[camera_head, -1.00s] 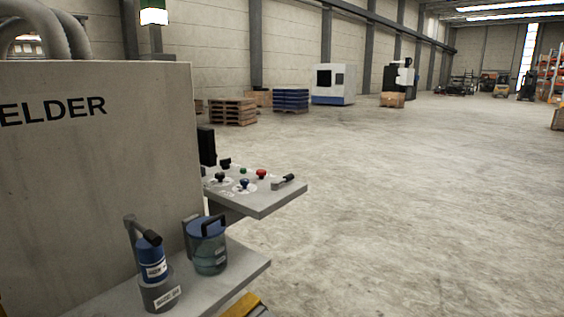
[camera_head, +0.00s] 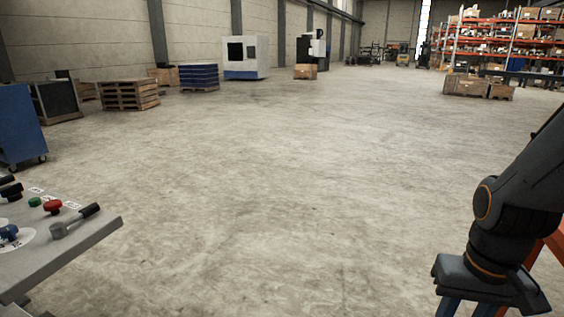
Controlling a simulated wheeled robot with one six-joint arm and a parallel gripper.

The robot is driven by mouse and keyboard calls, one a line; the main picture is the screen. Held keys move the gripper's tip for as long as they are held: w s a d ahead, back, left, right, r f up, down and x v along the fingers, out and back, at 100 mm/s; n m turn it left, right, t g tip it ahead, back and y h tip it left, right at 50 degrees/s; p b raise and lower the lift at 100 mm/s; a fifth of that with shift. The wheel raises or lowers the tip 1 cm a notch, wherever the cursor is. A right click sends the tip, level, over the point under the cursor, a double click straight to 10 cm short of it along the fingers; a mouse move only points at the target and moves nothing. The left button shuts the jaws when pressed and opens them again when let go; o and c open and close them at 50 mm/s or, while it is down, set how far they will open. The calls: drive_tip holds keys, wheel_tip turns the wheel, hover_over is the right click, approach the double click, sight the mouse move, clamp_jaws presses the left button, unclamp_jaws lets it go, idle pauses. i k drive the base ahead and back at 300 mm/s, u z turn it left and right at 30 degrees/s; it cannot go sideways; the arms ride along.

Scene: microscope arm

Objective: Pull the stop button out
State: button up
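The red stop button (camera_head: 53,206) is a mushroom-shaped knob on a grey control panel (camera_head: 60,250) at the left edge of the view. It sits between a green button (camera_head: 35,201) and a grey lever with a black handle (camera_head: 77,220). Whether it is pressed in or out is too small to tell. My gripper (camera_head: 472,304) is at the bottom right, far from the panel, pointing down. Its fingertips are cut off by the bottom edge, so its opening and anything between the fingers are hidden.
A blue knob (camera_head: 9,232) and black knobs (camera_head: 11,190) share the panel. A blue cabinet (camera_head: 18,125) stands behind it. Pallets (camera_head: 130,95) and a white machine (camera_head: 245,57) are farther back. The concrete floor (camera_head: 270,190) between panel and arm is clear.

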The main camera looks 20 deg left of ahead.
sight(53, 206)
drive_tip(key=u, duration=0.65)
drive_tip(key=i, duration=1)
drive_tip(key=u, duration=0.95)
